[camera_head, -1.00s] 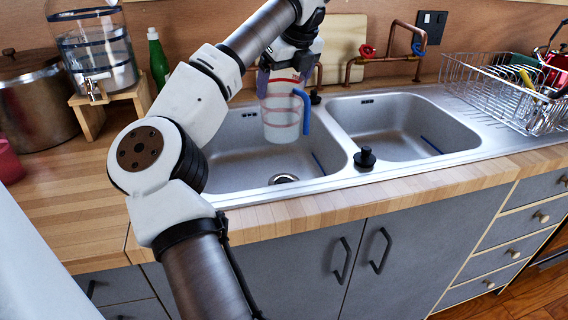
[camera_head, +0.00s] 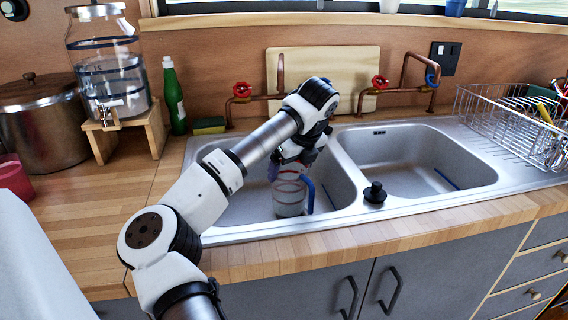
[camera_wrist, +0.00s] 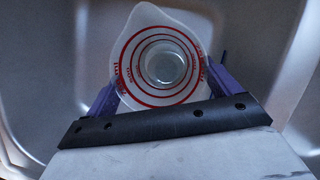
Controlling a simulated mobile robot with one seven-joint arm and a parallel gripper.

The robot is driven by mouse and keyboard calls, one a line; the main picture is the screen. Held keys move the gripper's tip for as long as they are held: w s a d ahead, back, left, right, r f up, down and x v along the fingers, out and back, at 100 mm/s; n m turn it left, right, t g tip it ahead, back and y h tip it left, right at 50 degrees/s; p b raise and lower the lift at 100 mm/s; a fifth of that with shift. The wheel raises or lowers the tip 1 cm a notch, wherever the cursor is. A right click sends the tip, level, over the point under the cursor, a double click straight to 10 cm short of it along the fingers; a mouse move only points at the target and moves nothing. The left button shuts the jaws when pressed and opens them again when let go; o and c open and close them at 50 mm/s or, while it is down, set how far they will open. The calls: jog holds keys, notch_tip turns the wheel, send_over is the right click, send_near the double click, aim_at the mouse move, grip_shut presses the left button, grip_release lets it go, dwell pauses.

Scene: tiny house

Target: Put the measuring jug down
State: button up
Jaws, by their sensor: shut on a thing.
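The measuring jug (camera_head: 289,196) is clear with red markings and a blue handle. It is upright inside the left sink basin (camera_head: 240,208) in the head view. I cannot tell whether its base touches the basin floor. My gripper (camera_head: 288,168) is at the jug's top, mostly hidden by my own wrist. In the wrist view I look down into the jug (camera_wrist: 160,62), and the purple fingers of my gripper (camera_wrist: 164,84) press on its two sides. The jug looks empty.
Red-handled taps (camera_head: 241,90) and a cutting board (camera_head: 322,75) stand behind. A wire dish rack (camera_head: 510,120) is at right. A green bottle (camera_head: 174,97) and glass dispenser (camera_head: 108,75) stand at left.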

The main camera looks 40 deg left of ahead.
aim_at(313, 188)
jog(key=a, duration=0.2)
jog(key=w+a+f+p, duration=0.1)
jog(key=shift+a+f, duration=0.1)
jog(key=shift+a, duration=0.05)
jog(key=shift+f, duration=0.15)
jog(key=o, duration=1.1)
jog(key=s+d+r+b, duration=0.1)
jog(key=d, duration=0.3)
jog(key=s+d+r+b, duration=0.1)
jog(key=d, duration=0.3)
jog(key=s+d+r+b, duration=0.1)
jog(key=s+d, duration=0.1)
jog(key=d, duration=0.2)
jog(key=shift+d, duration=0.25)
